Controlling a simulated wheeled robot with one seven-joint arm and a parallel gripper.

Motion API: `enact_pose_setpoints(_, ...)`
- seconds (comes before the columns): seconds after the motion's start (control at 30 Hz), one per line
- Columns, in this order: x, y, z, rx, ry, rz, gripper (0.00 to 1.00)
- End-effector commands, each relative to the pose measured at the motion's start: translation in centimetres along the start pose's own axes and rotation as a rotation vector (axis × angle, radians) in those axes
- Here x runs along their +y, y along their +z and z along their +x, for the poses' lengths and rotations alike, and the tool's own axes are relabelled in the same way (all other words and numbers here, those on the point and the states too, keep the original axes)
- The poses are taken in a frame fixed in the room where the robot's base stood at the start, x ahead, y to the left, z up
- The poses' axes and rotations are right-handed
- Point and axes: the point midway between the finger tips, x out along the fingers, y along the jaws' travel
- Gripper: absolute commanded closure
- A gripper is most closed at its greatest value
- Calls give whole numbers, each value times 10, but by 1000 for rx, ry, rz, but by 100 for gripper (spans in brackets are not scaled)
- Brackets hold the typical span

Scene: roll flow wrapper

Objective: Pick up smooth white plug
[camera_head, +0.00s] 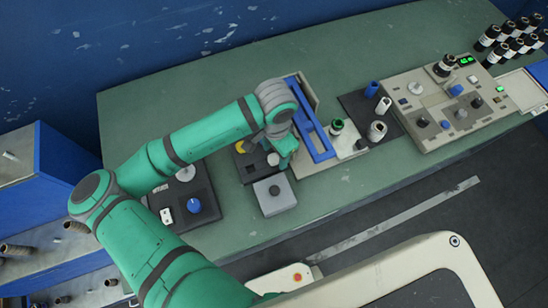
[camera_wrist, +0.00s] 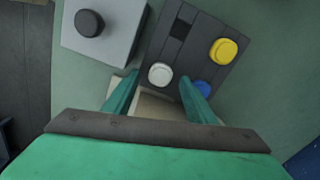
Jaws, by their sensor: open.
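The smooth white plug (camera_wrist: 160,73) stands in a dark slotted block (camera_wrist: 185,42) in the wrist view. It also shows as a small white round top (camera_head: 273,159) in the head view, close to my gripper. My gripper (camera_wrist: 153,88) is open, with its two green fingers on either side of the near edge of the plug. Whether the fingers touch the plug I cannot tell. A yellow plug (camera_wrist: 223,51) and a blue plug (camera_wrist: 206,87) sit in the same block, the blue one partly hidden by the right finger.
A grey box with a black knob (camera_wrist: 89,23) stands beside the block. In the head view, a blue frame (camera_head: 313,125) is right of my gripper, a dark panel with a blue knob (camera_head: 194,206) is left, and a control panel (camera_head: 440,110) is farther right. The back of the green table is clear.

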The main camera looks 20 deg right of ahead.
Motion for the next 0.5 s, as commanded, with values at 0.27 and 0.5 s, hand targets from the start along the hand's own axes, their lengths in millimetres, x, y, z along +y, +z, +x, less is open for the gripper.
enact_pose_setpoints(0.27,0,0,9,0,-1,0,49)
enact_pose_setpoints(0.5,0,0,9,0,0,0,87)
